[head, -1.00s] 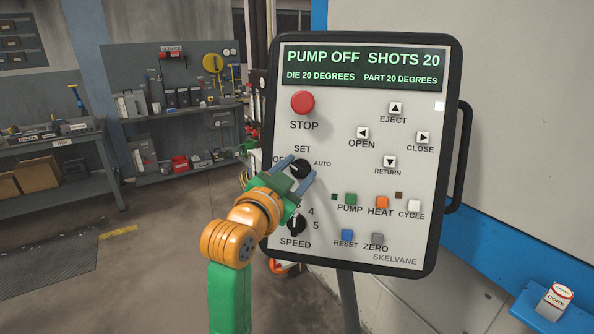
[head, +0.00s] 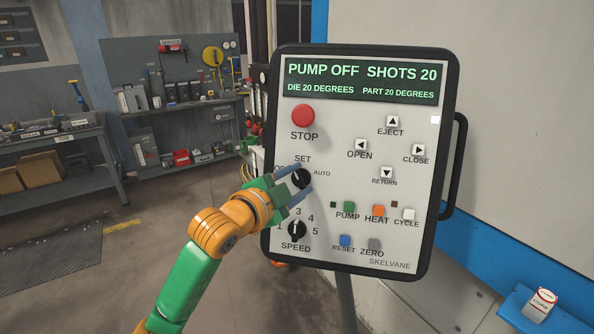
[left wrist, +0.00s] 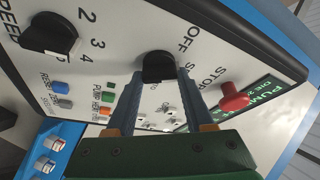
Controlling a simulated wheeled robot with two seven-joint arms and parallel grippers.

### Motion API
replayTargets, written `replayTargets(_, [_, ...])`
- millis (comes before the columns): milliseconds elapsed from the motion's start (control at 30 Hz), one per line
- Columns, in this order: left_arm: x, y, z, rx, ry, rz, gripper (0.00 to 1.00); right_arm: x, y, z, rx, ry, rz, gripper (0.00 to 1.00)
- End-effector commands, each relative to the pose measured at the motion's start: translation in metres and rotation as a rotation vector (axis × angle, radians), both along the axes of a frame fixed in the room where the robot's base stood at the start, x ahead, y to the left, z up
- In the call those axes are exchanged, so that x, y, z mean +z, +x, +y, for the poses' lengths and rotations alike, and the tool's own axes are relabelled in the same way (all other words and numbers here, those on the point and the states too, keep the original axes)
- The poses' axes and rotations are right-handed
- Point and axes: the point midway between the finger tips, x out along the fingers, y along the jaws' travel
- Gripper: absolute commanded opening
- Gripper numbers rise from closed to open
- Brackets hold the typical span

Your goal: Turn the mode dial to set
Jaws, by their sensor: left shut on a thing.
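The mode dial is a round black knob (head: 302,178) on the grey control panel (head: 400,265), below the SET label and between OFF and AUTO. My left gripper (head: 306,174) has its two blue-grey fingers on either side of this dial and is shut on it. In the left wrist view the dial (left wrist: 158,64) sits between the fingertips (left wrist: 160,74). The dial's pointer is partly hidden, so I cannot tell which label it faces. The display (head: 362,82) reads PUMP OFF, SHOTS 20. My right gripper is in neither view.
The red STOP button (head: 303,116) is just above the dial. The black speed dial (head: 297,230) is close below my gripper. Several small buttons, such as the green PUMP one (head: 348,208), lie to the right. A workbench (head: 60,140) stands far off at left.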

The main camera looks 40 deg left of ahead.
Motion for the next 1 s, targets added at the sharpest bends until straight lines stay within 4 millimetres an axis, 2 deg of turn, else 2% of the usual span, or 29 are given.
replayTargets(33, [0.005, 0.000, 0.001, -0.012, 0.039, 0.018, 0.00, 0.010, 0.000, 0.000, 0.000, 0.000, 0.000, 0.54])
replayTargets(500, [0.004, 0.000, 0.001, -0.135, 0.345, 0.145, 0.00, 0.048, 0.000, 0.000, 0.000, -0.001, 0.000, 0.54])
replayTargets(1000, [0.001, 0.000, 0.000, -0.179, 0.454, 0.188, 0.00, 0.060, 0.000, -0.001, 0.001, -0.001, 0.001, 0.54])
